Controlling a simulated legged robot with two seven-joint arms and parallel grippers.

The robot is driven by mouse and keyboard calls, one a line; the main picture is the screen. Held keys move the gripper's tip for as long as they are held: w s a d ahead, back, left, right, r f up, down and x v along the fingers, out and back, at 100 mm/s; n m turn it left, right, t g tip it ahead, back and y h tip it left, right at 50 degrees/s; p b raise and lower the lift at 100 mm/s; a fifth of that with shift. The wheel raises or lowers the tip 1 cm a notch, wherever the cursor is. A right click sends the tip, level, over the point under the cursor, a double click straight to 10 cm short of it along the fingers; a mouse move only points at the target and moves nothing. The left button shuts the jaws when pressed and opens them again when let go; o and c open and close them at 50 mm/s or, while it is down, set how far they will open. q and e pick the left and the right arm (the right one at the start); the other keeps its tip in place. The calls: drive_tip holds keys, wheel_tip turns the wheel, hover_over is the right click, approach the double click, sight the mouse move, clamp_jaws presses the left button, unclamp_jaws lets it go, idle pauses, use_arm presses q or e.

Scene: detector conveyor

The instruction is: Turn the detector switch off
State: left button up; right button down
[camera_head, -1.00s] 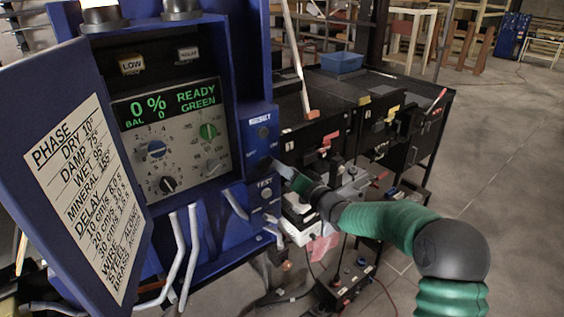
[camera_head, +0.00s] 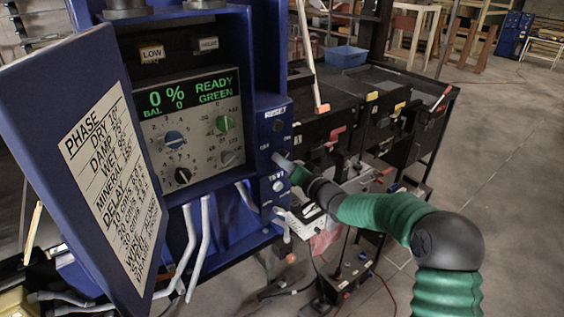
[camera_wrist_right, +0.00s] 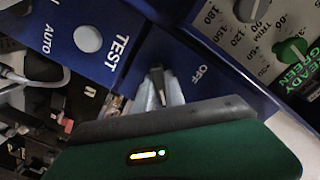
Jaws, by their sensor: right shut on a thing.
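The blue detector (camera_head: 262,245) stands at the left, and its lit display (camera_head: 190,94) reads 0 %, READY, GREEN. On its narrow side panel (camera_head: 268,168), my right gripper (camera_head: 282,160) reaches in from the right at mid-height, above a round TEST button (camera_head: 279,186). In the right wrist view, the gripper (camera_wrist_right: 163,88) is shut around a small metal switch lever (camera_wrist_right: 157,80). The OFF label (camera_wrist_right: 200,73) is right beside the fingers. The switch is mostly hidden by the gripper in the head view. My left gripper is not in view.
An open blue door (camera_head: 92,150) with a printed chart is at the left. Several grey flaps (camera_head: 205,230) hang below the detector. Black bins (camera_head: 365,100) and a blue tub (camera_head: 345,56) stand behind.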

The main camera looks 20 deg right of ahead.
drive_tip(key=shift+d+r, duration=0.1)
drive_tip(key=shift+r, duration=0.05)
drive_tip(key=n+b, duration=0.5)
drive_tip(key=shift+d, duration=0.1)
drive_tip(key=n+b, duration=0.2)
drive_tip(key=n, duration=0.1)
drive_tip(key=shift+n+b, duration=0.3)
drive_tip(key=shift+n, duration=0.1)
drive_tip(key=n+b, duration=0.4)
drive_tip(key=n, duration=0.1)
drive_tip(key=shift+n+b, duration=1.1)
drive_tip(key=shift+n, duration=0.9)
drive_tip(key=shift+f, duration=0.2)
